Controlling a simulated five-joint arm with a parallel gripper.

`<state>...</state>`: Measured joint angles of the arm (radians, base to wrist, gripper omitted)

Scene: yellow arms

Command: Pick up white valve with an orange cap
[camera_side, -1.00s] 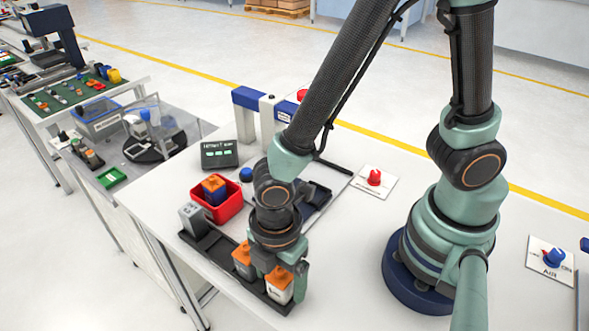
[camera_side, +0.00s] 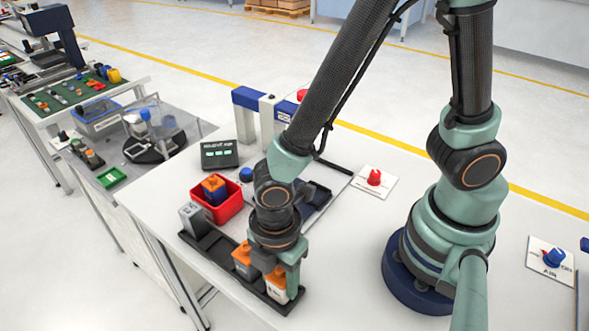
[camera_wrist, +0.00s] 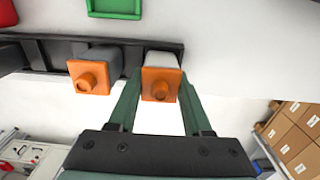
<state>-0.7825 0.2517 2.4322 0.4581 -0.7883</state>
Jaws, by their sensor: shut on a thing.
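The white valve with an orange cap (camera_side: 276,292) stands upright at the front end of the dark rack (camera_side: 187,238). In the wrist view its orange cap (camera_wrist: 160,85) sits between the two green fingers of my gripper (camera_wrist: 159,97). My gripper (camera_side: 279,281) points down and is shut on this valve, with a finger against each side. The valve is still in the rack, and its lower part is partly hidden by the rack and the near finger. A grey valve with an orange cap (camera_side: 243,262) stands beside it, also seen in the wrist view (camera_wrist: 89,77).
A grey valve (camera_side: 192,217) stands at the rack's far end. A red bin (camera_side: 230,208) behind the rack holds a blue valve with an orange cap (camera_side: 214,190). A dark tray (camera_side: 318,195) lies behind my gripper.

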